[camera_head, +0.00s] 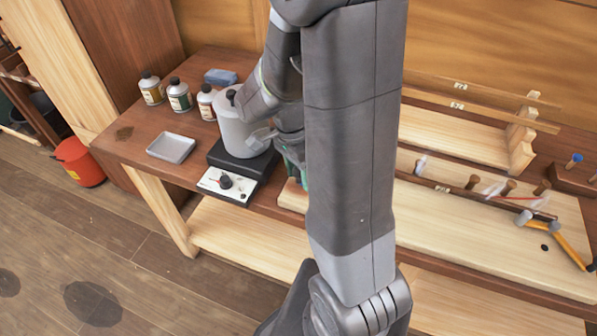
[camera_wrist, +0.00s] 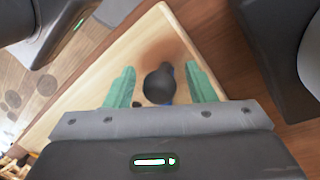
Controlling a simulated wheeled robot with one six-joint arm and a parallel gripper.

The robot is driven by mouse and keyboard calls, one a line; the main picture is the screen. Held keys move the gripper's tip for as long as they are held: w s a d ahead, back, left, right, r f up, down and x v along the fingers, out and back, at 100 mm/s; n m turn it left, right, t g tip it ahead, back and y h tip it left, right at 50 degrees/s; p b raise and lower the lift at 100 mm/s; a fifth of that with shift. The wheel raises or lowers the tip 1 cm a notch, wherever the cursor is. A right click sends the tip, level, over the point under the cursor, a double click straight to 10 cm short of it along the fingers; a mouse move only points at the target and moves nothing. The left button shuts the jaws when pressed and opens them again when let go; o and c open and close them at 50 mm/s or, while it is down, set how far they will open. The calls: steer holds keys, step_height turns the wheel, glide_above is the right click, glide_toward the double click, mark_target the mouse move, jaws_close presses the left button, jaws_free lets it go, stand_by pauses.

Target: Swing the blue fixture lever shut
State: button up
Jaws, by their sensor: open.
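The fixture lever (camera_wrist: 158,84) shows in the wrist view as a dark round knob, with a little blue visible behind its edge. It stands over a pale wooden board (camera_wrist: 90,92). My gripper (camera_wrist: 160,68) is open, with one green finger on each side of the knob. Gaps show between the knob and both fingers, so no grip shows. In the head view, green parts of my gripper (camera_head: 293,152) show at the left edge of my arm. My arm hides the lever there, and its swing angle cannot be told.
A black hotplate (camera_head: 238,160) with a grey pot (camera_head: 236,128) stands close left of my gripper. Several bottles and a grey tray (camera_head: 171,147) lie further left. A hammer (camera_head: 568,244) and a rack of tools are on the right. A red bucket (camera_head: 78,160) stands on the floor.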

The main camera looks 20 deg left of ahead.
jaws_close()
